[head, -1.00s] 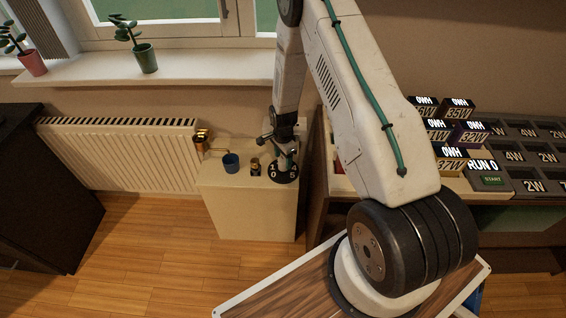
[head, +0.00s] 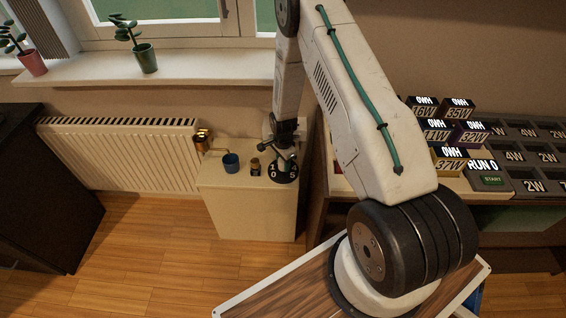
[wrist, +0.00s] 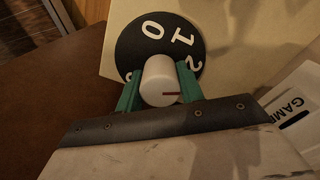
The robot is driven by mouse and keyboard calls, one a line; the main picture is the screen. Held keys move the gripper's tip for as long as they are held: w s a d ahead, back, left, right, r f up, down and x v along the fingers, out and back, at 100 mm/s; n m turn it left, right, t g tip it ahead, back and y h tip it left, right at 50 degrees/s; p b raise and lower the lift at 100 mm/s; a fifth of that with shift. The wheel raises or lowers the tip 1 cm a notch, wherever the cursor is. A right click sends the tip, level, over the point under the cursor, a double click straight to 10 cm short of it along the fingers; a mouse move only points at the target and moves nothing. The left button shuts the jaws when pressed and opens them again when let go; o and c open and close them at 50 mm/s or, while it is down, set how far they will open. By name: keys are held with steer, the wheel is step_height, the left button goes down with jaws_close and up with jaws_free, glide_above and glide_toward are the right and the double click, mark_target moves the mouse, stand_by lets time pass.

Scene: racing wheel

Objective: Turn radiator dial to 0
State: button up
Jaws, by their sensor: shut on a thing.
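The radiator dial is a black disc (wrist: 157,48) with white numbers, on the pale cabinet top; it also shows in the head view (head: 284,175). In the wrist view, 0 and 1 are at the disc's top and 2 at its right. A white knob (wrist: 161,80) stands at the disc's lower part, with a short red mark toward its right side. My gripper (wrist: 158,88) is shut on the knob, one green finger on each side. The knob and fingers hide the lower part of the disc. In the head view my gripper (head: 281,157) is over the dial.
A blue cup (head: 231,162) and a small brass-coloured object (head: 255,167) stand left of the dial on the cabinet (head: 247,208). A white radiator (head: 120,155) is further left. Several labelled blocks (head: 449,158) and a keypad panel (head: 513,160) are at the right.

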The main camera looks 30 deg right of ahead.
steer(key=n, duration=0.4)
steer(key=shift+n, duration=0.4)
steer(key=n, duration=1.4)
steer(key=shift+n, duration=0.4)
steer(key=shift+w, duration=0.1)
steer(key=o, duration=1)
steer(key=shift+r, duration=0.1)
